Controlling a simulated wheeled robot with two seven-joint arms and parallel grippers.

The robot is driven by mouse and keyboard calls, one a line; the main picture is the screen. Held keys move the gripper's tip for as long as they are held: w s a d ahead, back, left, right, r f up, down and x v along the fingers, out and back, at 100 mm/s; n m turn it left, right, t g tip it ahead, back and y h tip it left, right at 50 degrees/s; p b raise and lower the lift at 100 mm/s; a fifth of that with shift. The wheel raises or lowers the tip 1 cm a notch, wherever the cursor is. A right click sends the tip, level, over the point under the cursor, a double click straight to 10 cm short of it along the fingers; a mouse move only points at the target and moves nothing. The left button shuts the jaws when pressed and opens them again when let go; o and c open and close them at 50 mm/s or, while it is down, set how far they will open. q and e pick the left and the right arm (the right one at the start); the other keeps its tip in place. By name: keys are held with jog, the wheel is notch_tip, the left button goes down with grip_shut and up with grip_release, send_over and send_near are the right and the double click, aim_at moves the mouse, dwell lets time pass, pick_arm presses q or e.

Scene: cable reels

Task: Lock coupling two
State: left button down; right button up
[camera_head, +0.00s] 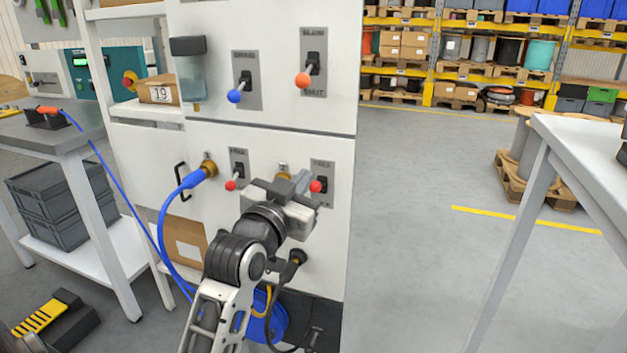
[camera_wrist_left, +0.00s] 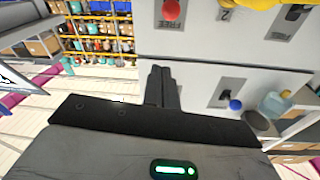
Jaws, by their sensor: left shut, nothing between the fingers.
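The white cabinet (camera_head: 260,115) carries two lower lever plates, each with a red knob. The right lever's red knob (camera_head: 316,186) is at coupling two's plate (camera_head: 322,172), and a red knob under a FREE label (camera_wrist_left: 172,10) shows in the wrist view. The left red knob (camera_head: 231,185) is beside the first brass coupling (camera_head: 208,167), which has a blue plug (camera_head: 192,179) in it. The second brass coupling (camera_head: 283,170) is mostly hidden behind my gripper. My left gripper (camera_head: 302,182) is shut and empty, close beside the right red knob; contact cannot be told. Its fingers (camera_wrist_left: 161,77) show together. My right gripper is out of view.
Above are a blue-knobbed lever (camera_head: 235,96) and an orange-knobbed lever (camera_head: 303,80). A black plug (camera_head: 298,257) is below my gripper. A blue cable (camera_head: 163,235) hangs left of my arm. A white table (camera_head: 590,150) stands right; the floor between is clear.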

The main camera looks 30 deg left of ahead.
aim_at(315, 187)
pick_arm(q)
jog(key=w+a+f, duration=0.2)
jog(key=w+f, duration=0.1)
jog(key=w, duration=0.3)
jog(key=shift+w, duration=0.2)
jog(key=shift+d+f, duration=0.1)
